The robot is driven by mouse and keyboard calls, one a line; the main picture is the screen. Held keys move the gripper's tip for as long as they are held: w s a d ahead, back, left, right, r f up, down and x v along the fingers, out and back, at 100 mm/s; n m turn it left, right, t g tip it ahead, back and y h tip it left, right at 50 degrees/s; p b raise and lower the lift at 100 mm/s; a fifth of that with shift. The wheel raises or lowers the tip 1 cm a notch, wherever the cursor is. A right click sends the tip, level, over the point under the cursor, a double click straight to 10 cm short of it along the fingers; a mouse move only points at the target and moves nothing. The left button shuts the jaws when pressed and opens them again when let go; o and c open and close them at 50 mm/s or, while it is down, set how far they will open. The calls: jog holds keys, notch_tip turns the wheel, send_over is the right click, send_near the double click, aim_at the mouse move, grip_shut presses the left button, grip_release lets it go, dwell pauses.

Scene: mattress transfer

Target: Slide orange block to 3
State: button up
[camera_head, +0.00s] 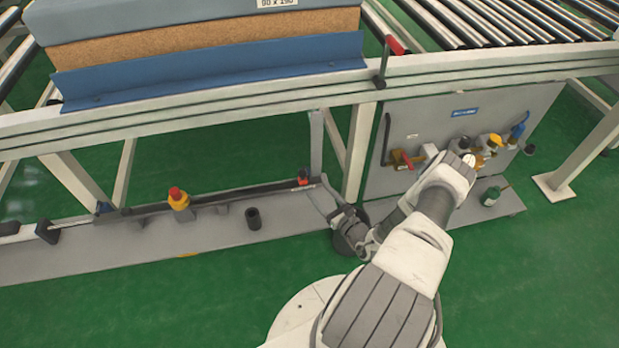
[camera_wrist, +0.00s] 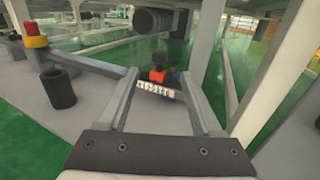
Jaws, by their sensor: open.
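The orange block (camera_head: 303,176) is small and sits at the right end of a dark rail (camera_head: 225,194) on the low grey platform. In the wrist view the orange block (camera_wrist: 157,76) shows between and beyond my fingers, just behind a pale strip with small markings (camera_wrist: 160,91) too blurred to read. My gripper (camera_wrist: 160,100) is open, with one finger on each side of the strip and nothing clearly held. In the head view my gripper (camera_head: 326,200) is just right of and nearer than the block. I cannot tell whether the fingers touch anything.
A red-topped yellow button (camera_head: 178,197) and a black cup (camera_head: 254,218) stand on the platform left of my gripper. A frame post (camera_head: 359,150) rises behind it. A tool panel (camera_head: 470,125) is at right. Green floor (camera_head: 180,300) in front is clear.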

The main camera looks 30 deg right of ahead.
jog(key=s+p, duration=0.1)
jog(key=s, duration=0.6)
jog(key=shift+d, duration=0.4)
